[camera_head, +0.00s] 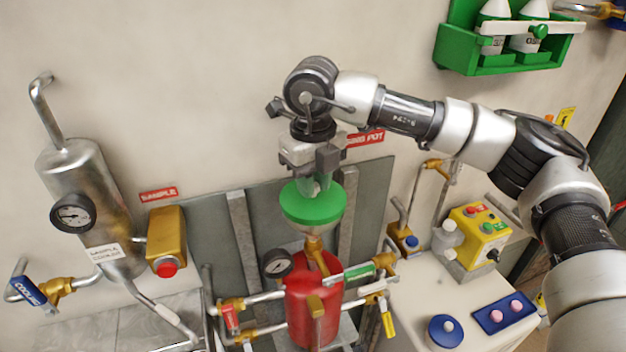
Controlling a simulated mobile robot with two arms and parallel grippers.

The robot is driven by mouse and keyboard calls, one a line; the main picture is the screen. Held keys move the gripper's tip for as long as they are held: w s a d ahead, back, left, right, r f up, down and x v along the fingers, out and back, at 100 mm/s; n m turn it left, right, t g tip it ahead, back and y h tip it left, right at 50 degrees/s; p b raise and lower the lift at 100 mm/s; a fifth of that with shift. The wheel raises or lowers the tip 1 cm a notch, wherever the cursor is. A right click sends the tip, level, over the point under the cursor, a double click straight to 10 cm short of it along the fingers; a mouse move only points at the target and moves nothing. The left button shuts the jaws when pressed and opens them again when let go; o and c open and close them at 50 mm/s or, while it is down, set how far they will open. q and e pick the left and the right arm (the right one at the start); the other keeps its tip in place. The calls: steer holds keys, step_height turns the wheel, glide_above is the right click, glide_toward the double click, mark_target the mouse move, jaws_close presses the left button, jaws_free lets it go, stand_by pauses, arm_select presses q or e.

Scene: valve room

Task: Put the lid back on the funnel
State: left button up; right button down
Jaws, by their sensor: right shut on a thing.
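The round green lid (312,207) is at the top of the funnel (316,235), in the middle of the head view. The funnel's pale cone shows below the lid and narrows to a brass fitting above the red pot. My right gripper (312,182) points down from above and is shut on the lid's pale, see-through knob. The lid looks roughly level and in line with the funnel's mouth. I cannot tell whether it rests fully on the rim or is slightly above it. My left gripper is not in view.
The red pot (314,300) has a gauge (277,264), pipes and valve handles around it. A steel sample cooler (92,205) hangs at the left. The white bench (420,300) at the right holds a blue round item (445,331), a blue tray (489,322) and a yellow control box (480,238).

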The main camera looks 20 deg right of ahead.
steer(key=shift+c, duration=2.1)
jaws_free()
steer(key=shift+r, duration=0.1)
steer(key=shift+r+p, duration=1.8)
steer(key=shift+r, duration=1.65)
jaws_close()
